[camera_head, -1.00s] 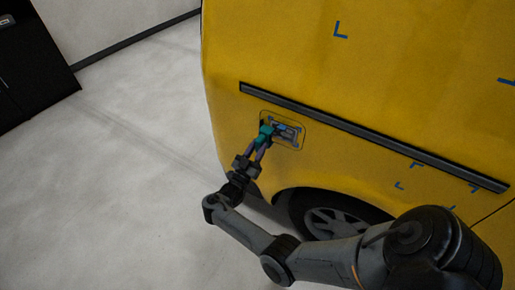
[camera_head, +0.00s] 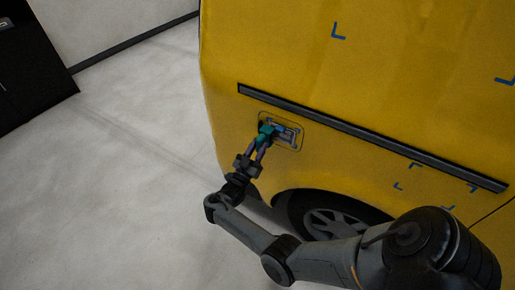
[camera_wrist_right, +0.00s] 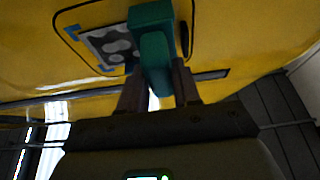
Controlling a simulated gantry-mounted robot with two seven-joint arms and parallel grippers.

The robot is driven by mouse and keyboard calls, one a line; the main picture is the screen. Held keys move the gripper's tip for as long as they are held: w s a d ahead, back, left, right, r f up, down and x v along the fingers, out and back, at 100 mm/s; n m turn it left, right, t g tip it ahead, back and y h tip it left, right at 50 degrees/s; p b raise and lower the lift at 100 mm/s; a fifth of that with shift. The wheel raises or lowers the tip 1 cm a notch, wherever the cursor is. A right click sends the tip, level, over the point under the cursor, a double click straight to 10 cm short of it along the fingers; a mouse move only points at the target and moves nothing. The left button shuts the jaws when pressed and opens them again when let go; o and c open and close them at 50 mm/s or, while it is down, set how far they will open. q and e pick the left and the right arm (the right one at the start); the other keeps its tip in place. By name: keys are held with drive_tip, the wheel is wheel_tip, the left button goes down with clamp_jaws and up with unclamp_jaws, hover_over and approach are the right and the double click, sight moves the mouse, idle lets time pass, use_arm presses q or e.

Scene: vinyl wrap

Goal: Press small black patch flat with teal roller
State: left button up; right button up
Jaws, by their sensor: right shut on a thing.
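My right gripper (camera_head: 259,148) is shut on the teal roller (camera_head: 266,131) and holds it at the yellow van's side. In the right wrist view, the gripper (camera_wrist_right: 158,88) has a finger on each side of the teal roller (camera_wrist_right: 151,38). A small dark patch with pale grey shapes (camera_wrist_right: 110,45) lies on the panel left of the roller, with blue corner marks by it. The patch (camera_head: 289,134) shows small in the head view, partly behind the roller. I cannot tell whether the roller touches it. My left gripper is out of view.
A thin dark outline rings the patch area on the yellow van (camera_head: 280,45). A long dark trim strip (camera_head: 370,136) runs just above it, and a wheel (camera_head: 335,220) sits below right. Other blue corner marks dot the panel. The grey floor (camera_head: 110,190) at left is clear.

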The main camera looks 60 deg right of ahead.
drive_tip(key=shift+s, duration=0.15)
drive_tip(key=shift+s+p, duration=0.7)
drive_tip(key=shift+s, duration=0.25)
drive_tip(key=shift+s+f+p, duration=0.1)
drive_tip(key=shift+s+p, duration=0.6)
drive_tip(key=shift+s, duration=0.4)
drive_tip(key=shift+s, duration=0.15)
